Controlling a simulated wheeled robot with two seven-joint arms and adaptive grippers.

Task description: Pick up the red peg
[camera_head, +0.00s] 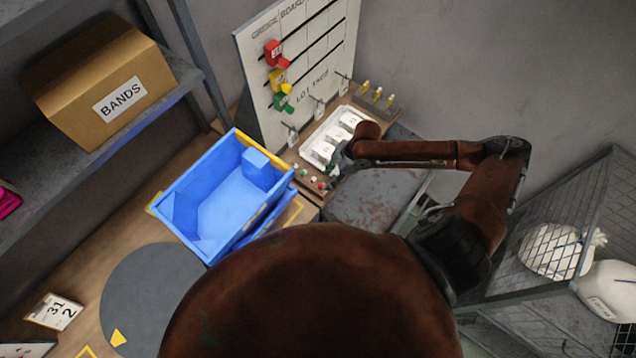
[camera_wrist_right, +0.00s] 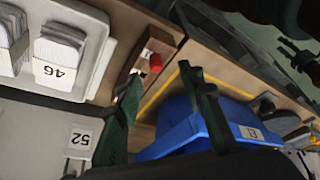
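The red peg (camera_wrist_right: 155,62) stands on a small brown wooden block (camera_wrist_right: 161,42) in the right wrist view. In the head view, a small red spot that looks like this peg (camera_head: 321,186) shows on the table's front edge, beside my right gripper (camera_head: 340,165). In the wrist view, the two dark green fingers of my right gripper (camera_wrist_right: 160,75) are spread apart with nothing between them. The peg appears beyond the fingertips, between them in the picture; whether they touch it is not clear. My left gripper is not in view.
A blue bin (camera_head: 222,200) stands left of the pegs. A white tray (camera_head: 312,154) with labelled stacks lies behind them. A white board (camera_head: 330,62) with coloured tags rises at the back. Several yellow pegs (camera_head: 377,93) stand on a far block.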

